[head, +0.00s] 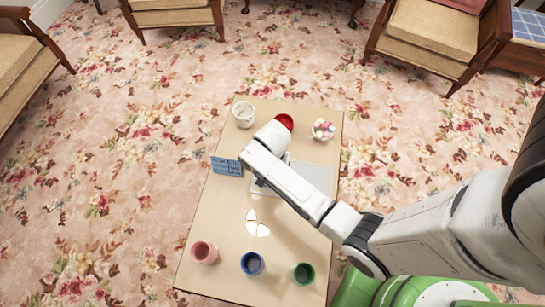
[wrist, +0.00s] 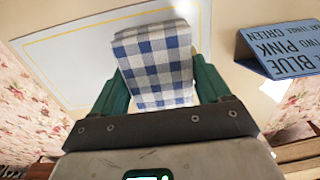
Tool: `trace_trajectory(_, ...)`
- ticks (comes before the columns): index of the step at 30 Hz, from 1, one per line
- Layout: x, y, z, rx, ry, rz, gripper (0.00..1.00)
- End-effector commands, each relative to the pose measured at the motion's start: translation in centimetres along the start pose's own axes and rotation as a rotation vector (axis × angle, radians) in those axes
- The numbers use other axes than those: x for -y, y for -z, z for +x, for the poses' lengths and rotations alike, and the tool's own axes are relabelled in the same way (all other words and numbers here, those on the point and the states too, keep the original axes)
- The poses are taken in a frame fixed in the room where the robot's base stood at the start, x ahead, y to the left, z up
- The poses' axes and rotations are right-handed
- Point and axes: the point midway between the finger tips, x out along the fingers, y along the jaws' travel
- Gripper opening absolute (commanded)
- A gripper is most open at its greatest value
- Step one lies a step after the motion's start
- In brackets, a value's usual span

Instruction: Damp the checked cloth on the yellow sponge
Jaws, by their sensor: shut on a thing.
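The blue-and-white checked cloth (wrist: 155,62) is between the two green fingers of my gripper (wrist: 160,88) in the wrist view. The fingers are shut on it. In the head view my arm hides the cloth and most of my gripper, over the left part of that grey-white panel (head: 315,178). I cannot make out the yellow sponge in either view; my arm covers part of the table.
A blue lettered sign (head: 227,166) stands left of my gripper on the beige table (head: 205,225). Pink (head: 204,252), blue (head: 252,263) and green (head: 304,273) cups line the near edge. A white cup (head: 243,114), red cup (head: 285,121) and filled pale bowl (head: 323,129) stand at the far end.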

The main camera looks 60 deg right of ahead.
Motion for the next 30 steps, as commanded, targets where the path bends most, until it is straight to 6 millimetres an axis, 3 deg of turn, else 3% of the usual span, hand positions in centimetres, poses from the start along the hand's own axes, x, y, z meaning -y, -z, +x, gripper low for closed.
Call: trace_trajectory(30,0.0,0.0,-6.9,0.0,-0.001,0.0,0.52)
